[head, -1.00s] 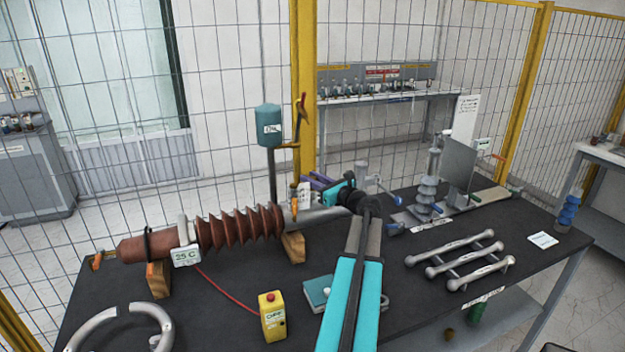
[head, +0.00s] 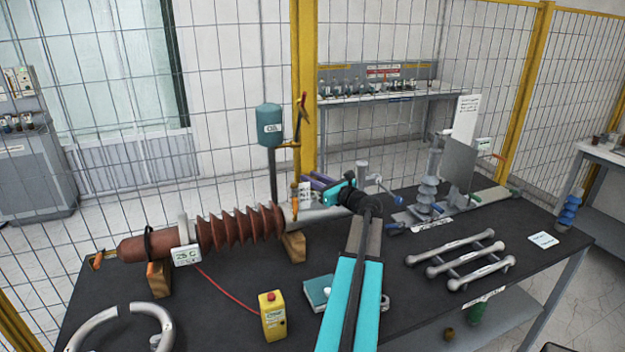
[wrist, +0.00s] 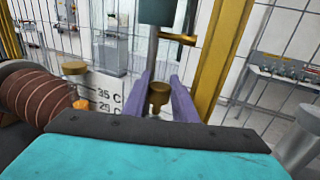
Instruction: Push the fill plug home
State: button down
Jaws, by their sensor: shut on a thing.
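A brass plug (wrist: 159,97) with a wide round head shows between the purple fingers of my gripper (wrist: 165,98) in the wrist view. My gripper is shut on it. In the head view, my gripper (head: 318,181) is over the grey tube (head: 326,211) at the right end of the brown ribbed bushing (head: 240,227). The plug's lower end and its opening are hidden, so I cannot tell how deep it sits. The ribbed bushing also shows at the left of the wrist view (wrist: 38,97).
A white temperature card (wrist: 104,94) and a second brass cap (wrist: 74,69) stand left of my fingers. A blue-green oil tank (head: 269,125) on a post rises behind. A yellow box (head: 273,316) with a red button and several grey bars (head: 450,247) lie on the dark table.

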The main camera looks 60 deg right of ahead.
aim_at(313, 190)
jog(key=shift+f+b, duration=1)
jog(key=shift+f, duration=0.8)
dwell(0.4)
jog(key=c, duration=1.4)
grip_release()
jog(key=shift+o, duration=0.2)
